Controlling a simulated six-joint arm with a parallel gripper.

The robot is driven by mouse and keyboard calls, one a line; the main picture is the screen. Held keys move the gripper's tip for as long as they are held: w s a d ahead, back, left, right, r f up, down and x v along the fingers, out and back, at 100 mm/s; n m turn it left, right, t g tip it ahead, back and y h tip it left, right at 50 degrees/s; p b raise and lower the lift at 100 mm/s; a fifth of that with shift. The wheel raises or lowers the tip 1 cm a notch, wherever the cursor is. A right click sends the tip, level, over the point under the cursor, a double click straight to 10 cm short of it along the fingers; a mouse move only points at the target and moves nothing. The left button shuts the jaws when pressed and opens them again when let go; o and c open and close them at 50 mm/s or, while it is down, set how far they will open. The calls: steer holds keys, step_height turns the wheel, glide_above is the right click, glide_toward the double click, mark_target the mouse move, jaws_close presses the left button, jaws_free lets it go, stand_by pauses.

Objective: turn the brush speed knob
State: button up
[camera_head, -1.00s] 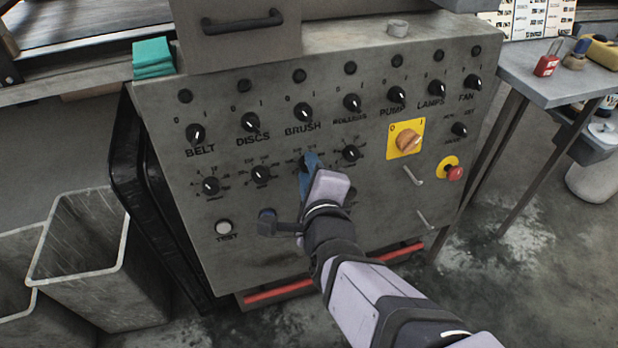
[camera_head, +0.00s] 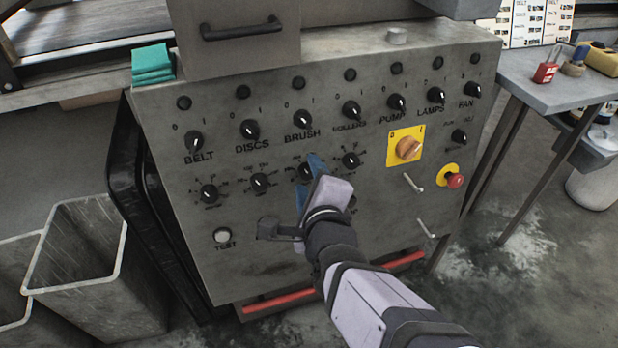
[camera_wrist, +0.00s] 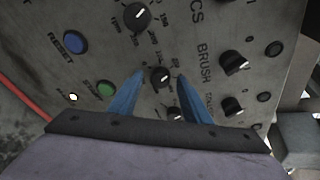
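The brush speed knob (camera_head: 306,170) is a small black dial with a white pointer, ringed by printed numbers. It sits in the lower dial row of the grey panel, below the BRUSH switch (camera_head: 302,120). In the wrist view the same knob (camera_wrist: 160,76) lies between my two blue fingertips. My gripper (camera_wrist: 160,80) is open, with a visible gap on each side of the knob. Whether the tips reach the panel depth is unclear. In the head view my gripper (camera_head: 311,177) is just right of the knob, and its wrist covers part of the panel below.
Neighbouring dials are the discs dial (camera_head: 259,182) on the left and the rollers dial (camera_head: 350,160) on the right. A green button (camera_wrist: 105,88) and blue RESET button (camera_wrist: 75,42) are close by. A yellow-plated main switch (camera_head: 407,147) and red emergency button (camera_head: 454,181) stand further right.

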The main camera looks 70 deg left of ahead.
steer(key=p+v, duration=0.1)
steer(key=v, duration=0.6)
steer(key=shift+d, duration=0.2)
steer(key=shift+s, duration=0.1)
stand_by(0.4)
